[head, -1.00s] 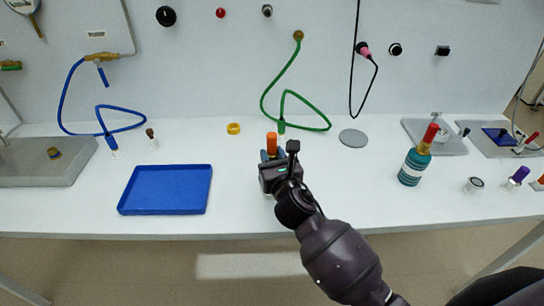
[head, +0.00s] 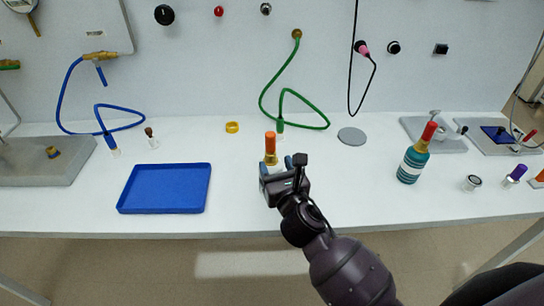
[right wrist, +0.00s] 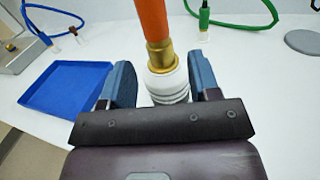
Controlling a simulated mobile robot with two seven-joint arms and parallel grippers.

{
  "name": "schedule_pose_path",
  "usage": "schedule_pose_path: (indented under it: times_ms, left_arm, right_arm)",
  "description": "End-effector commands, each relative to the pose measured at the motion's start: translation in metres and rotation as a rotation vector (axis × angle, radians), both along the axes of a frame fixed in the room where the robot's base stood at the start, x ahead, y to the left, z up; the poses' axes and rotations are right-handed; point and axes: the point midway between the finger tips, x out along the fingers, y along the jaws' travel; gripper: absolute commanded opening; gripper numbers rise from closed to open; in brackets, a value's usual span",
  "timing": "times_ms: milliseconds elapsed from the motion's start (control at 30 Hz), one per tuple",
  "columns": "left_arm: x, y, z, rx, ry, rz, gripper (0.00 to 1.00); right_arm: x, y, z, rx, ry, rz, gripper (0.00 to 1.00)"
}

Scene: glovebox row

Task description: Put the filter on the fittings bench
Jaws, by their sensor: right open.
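An upright piece with an orange top, brass collar and white ribbed body (head: 270,147) stands on the white bench at the middle; it looks like the filter, though I cannot be sure. It also shows large in the right wrist view (right wrist: 157,48). My right gripper (head: 277,165) is open at this piece, with its blue fingers (right wrist: 162,80) on either side and a gap visible at each. The gripper body partly hides the lower part of the piece in the head view. My left gripper is not in view.
An empty blue tray (head: 166,208) lies left of the gripper. A teal banded bottle with a red top (head: 414,158) stands to the right. A yellow ring (head: 232,127), a green hose (head: 268,85) and a grey disc (head: 352,137) are behind. Bench between piece and bottle is clear.

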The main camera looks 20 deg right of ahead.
Motion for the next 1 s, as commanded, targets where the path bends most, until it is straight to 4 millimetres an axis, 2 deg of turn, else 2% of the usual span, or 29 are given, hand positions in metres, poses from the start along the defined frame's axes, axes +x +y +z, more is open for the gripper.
schedule_pose_path:
  times_ms: [33, 200, 400, 600, 1000]
  left_arm:
    - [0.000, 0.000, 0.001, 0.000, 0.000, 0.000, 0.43]
    - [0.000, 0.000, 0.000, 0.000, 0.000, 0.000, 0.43]
    - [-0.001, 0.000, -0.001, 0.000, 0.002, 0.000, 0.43]
    - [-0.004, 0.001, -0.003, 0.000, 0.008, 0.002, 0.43]
    - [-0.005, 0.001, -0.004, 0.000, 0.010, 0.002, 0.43]
  right_arm:
    - [-0.011, 0.000, 0.000, 0.000, 0.002, 0.000, 0.56]
    - [-0.041, 0.000, -0.001, 0.000, 0.002, 0.000, 0.56]
    - [-0.065, 0.001, -0.001, 0.001, 0.001, 0.000, 0.56]
    - [-0.074, 0.001, 0.000, 0.000, 0.000, 0.000, 0.56]
    - [-0.074, 0.001, 0.000, 0.000, -0.001, 0.000, 0.56]
